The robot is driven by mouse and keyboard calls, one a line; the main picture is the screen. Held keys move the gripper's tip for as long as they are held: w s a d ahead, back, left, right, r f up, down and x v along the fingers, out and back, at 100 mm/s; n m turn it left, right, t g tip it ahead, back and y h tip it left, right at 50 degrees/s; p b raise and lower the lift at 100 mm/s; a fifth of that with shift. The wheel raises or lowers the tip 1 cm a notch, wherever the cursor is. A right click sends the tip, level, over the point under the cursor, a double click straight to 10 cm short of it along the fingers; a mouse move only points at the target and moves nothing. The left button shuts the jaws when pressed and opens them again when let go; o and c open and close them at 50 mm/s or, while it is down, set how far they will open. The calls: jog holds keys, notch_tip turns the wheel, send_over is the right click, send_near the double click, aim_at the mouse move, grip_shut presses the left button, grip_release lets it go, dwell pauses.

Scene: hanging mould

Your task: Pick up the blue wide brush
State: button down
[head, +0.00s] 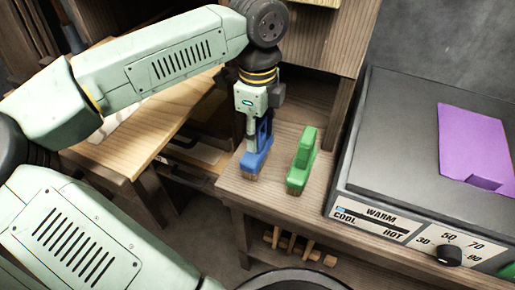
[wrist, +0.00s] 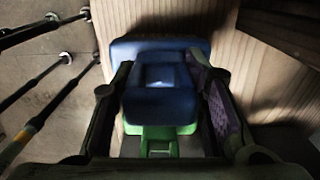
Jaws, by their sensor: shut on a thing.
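The blue wide brush (head: 256,161) is upright at the left end of the wooden bench, bristles down. I cannot tell whether its bristles touch the bench top. My gripper (head: 258,132) points down from above and is shut on the brush's upright handle. In the wrist view the blue brush (wrist: 160,105) sits between the two dark fingers of my gripper (wrist: 165,98), one on each side. Its bristles are hidden there.
A green brush (head: 302,160) stands just right of the blue one. A grey heater box (head: 420,130) with a purple sheet (head: 473,140) and a dial is further right. The bench's front and left edges (head: 232,196) are close. A lower wooden table (head: 150,150) is left.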

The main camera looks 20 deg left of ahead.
jog(key=shift+r, duration=0.15)
jog(key=shift+a+r, duration=0.1)
jog(key=shift+r, duration=0.15)
jog(key=shift+s+a+r+b, duration=0.1)
jog(key=shift+s+r+b, duration=0.15)
jog(key=shift+r+b, duration=0.35)
jog(key=shift+s+r+b, duration=0.2)
jog(key=shift+r+b, duration=0.2)
jog(key=shift+r, duration=0.25)
jog(key=s+a+r+b, duration=0.1)
jog(key=s+b, duration=0.1)
jog(key=s, duration=0.5)
jog(key=s+a+b, duration=0.1)
jog(key=s+a, duration=0.1)
jog(key=s, duration=0.5)
jog(key=shift+s+a+r+b, duration=0.2)
jog(key=shift+s+r+b, duration=0.15)
jog(key=shift+s+b, duration=0.05)
jog(key=c, duration=1.5)
grip_release()
jog(key=c, duration=0.5)
